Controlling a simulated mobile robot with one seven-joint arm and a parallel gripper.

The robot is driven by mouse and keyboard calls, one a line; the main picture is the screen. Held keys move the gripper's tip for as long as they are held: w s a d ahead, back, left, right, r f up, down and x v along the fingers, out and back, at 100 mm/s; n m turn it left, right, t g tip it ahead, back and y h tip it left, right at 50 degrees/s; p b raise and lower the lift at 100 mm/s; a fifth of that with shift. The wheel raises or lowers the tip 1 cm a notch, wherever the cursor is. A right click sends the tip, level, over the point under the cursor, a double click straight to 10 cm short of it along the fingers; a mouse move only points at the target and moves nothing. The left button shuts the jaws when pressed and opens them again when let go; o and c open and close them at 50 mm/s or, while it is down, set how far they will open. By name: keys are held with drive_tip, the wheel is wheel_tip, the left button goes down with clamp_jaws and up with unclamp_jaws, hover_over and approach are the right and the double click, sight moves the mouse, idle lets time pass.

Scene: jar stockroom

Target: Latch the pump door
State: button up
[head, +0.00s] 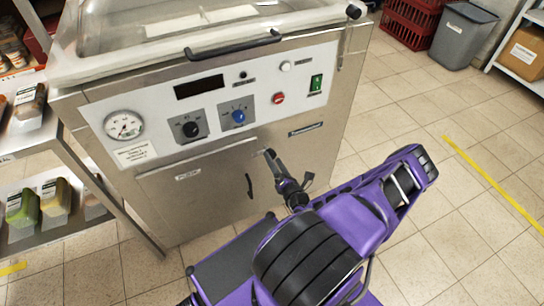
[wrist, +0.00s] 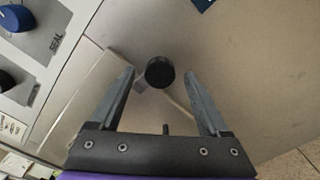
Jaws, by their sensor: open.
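The pump door (head: 200,180) is the steel panel marked "PUMP" low on the machine's front. It looks shut or nearly so; I cannot tell if a small gap remains. A dark handle (head: 249,186) is near its right edge. My gripper (head: 287,168) is in front of the door's upper right corner. In the wrist view my gripper (wrist: 160,74) is open, with a round black knob (wrist: 160,72) between its fingertips and no clear contact. A short metal piece shows beside the knob, which looks like the latch. In the head view my gripper largely hides it.
The machine's control panel (head: 215,105) with gauge, dials and switch is above the door. Red crates (head: 410,22) and a grey bin (head: 463,36) are at the back right. The tiled floor on the right is clear.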

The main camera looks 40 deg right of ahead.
drive_tip(key=v, duration=1.4)
drive_tip(key=shift+s+a+p, duration=0.2)
drive_tip(key=shift+s+p, duration=0.15)
